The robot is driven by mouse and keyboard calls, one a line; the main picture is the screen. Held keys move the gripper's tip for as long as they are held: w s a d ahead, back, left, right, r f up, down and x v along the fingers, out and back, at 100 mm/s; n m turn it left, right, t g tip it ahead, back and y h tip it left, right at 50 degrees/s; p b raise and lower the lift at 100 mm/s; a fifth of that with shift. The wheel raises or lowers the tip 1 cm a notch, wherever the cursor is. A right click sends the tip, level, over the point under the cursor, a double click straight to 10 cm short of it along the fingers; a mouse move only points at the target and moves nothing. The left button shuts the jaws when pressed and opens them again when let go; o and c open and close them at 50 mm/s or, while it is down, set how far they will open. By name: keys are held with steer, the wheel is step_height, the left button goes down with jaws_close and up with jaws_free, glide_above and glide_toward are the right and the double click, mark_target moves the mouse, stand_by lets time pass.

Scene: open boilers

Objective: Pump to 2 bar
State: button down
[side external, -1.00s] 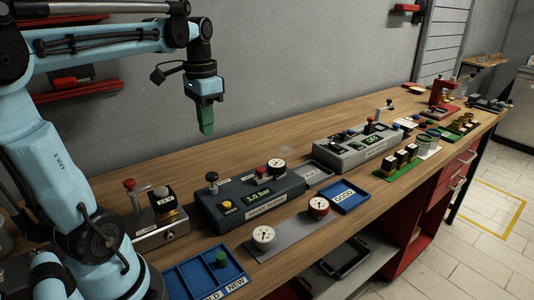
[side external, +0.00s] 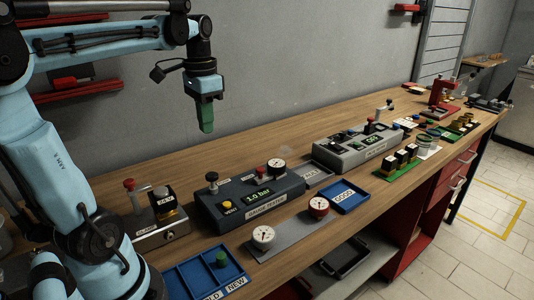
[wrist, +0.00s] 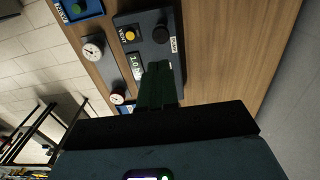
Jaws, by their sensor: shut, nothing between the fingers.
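The dark gauge tester box (side external: 270,211) sits on the bench, and its green display (side external: 258,196) reads 1.0 bar. A black-knobbed pump handle (side external: 211,178) stands at its left back, with a yellow vent button (side external: 227,205) in front. A red knob (side external: 261,170) and a white dial gauge (side external: 277,167) are at its right end. My gripper (side external: 206,128), with green fingers, is shut and empty, pointing down high above the box. In the wrist view, the shut fingers (wrist: 157,70) partly cover the box; the black knob (wrist: 160,34) and vent button (wrist: 130,36) show beyond them.
A clamp block (side external: 160,228) stands left of the tester. Loose gauges (side external: 263,236) lie on a grey plate in front, between a blue tray (side external: 190,275) and the blue GOOD tray (side external: 352,200). A grey device (side external: 345,153) stands to the right. Bench behind the tester is clear.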

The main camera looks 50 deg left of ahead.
mark_target(212, 174)
step_height(212, 174, up, 2)
steer(key=shift+r, duration=0.25)
step_height(212, 174, down, 14)
stand_by(0.9)
steer(key=shift+f, duration=1.45)
steer(key=shift+a+r, duration=0.1)
step_height(212, 174, up, 14)
